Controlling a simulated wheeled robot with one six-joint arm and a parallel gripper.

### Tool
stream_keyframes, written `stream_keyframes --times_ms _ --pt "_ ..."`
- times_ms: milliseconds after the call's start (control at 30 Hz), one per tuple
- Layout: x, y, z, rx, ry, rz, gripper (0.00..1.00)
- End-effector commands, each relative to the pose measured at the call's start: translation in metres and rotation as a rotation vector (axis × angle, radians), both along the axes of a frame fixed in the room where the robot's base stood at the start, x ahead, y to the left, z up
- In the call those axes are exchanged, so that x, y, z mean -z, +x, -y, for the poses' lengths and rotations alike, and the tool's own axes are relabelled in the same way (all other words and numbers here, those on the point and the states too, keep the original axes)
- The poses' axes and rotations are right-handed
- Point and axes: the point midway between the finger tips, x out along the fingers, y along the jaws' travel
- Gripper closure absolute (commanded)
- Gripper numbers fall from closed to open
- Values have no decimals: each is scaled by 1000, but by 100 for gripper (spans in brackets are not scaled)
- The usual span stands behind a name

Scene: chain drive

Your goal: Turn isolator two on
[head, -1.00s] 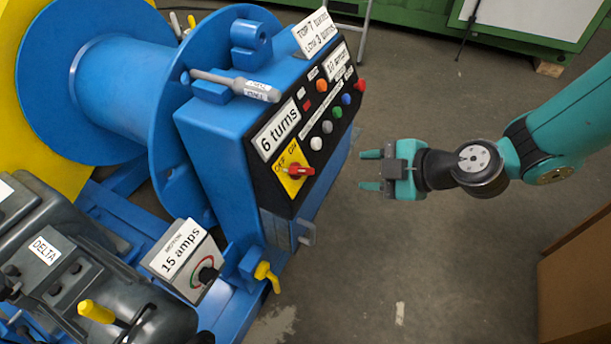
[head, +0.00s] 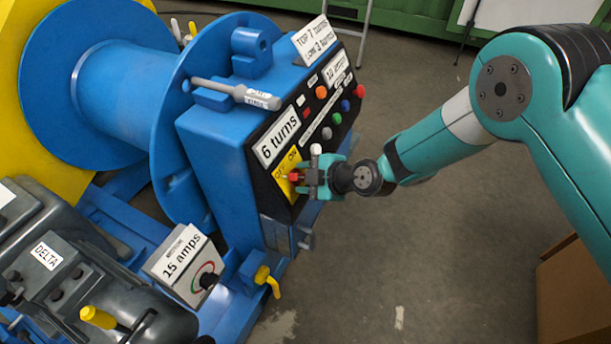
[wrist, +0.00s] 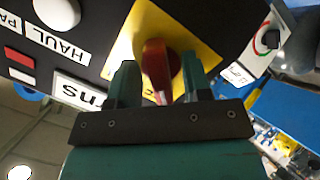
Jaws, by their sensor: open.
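A red rotary switch (head: 295,177) sits on a yellow plate (head: 283,163) marked OFF and ON, low on the black panel of the blue cabinet. I cannot read a "two" label on it. My gripper (head: 305,178) is at the switch with its jaws open. In the wrist view the red knob (wrist: 158,68) lies between the two fingers of my gripper (wrist: 160,85), with the yellow plate (wrist: 205,50) behind. I cannot tell whether the fingers touch the knob. My gripper partly hides the switch in the head view.
Several coloured buttons, including a white one (head: 316,149), are just above my gripper. A "6 turns" label (head: 277,137) is above the switch. A 15 amps dial box (head: 187,262) is lower left. Open floor (head: 420,250) lies right.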

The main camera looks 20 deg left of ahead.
Motion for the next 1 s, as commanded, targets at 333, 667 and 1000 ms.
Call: stream_keyframes --times_ms 333,667,1000 --pt "1 1 -2 0 0 0 62" --pt "1 1 -2 1 0 -2 100" --pt "3 0 -2 47 7 -94 100"
